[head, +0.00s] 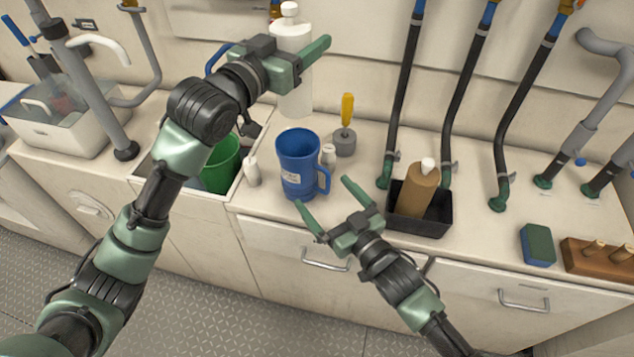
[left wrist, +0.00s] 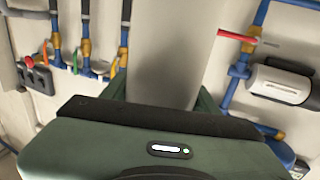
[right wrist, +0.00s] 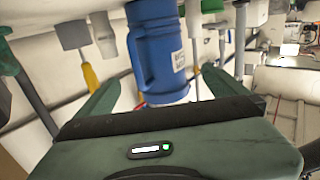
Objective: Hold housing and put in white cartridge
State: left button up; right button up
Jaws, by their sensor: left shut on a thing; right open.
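My left gripper (head: 303,60) is shut on the white cartridge (head: 294,88), a pale upright cylinder with a narrow knob on top. It is held behind the blue housing and appears raised. In the left wrist view the cartridge (left wrist: 172,55) stands between the fingers. The blue housing (head: 298,160) is a jug shape with a side handle and a pale label, upright on the counter with its open top showing. My right gripper (head: 322,193) is open, its fingers pointing at the housing's handle side. In the right wrist view the housing (right wrist: 160,55) is ahead between the fingers; contact is unclear.
A small white bottle (head: 252,171) stands left of the housing and another (head: 329,155) behind it. A yellow-handled tool (head: 346,110) stands in a grey base. A black tray (head: 418,222) holds a brown bottle (head: 415,190). A green bucket (head: 222,165) sits in the recess at left.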

aim_at(300, 165)
jog(key=x, duration=1.1)
jog(key=shift+w+a, duration=0.1)
jog(key=shift+w, duration=0.1)
jog(key=c, duration=1.7)
jog(key=shift+f, duration=0.1)
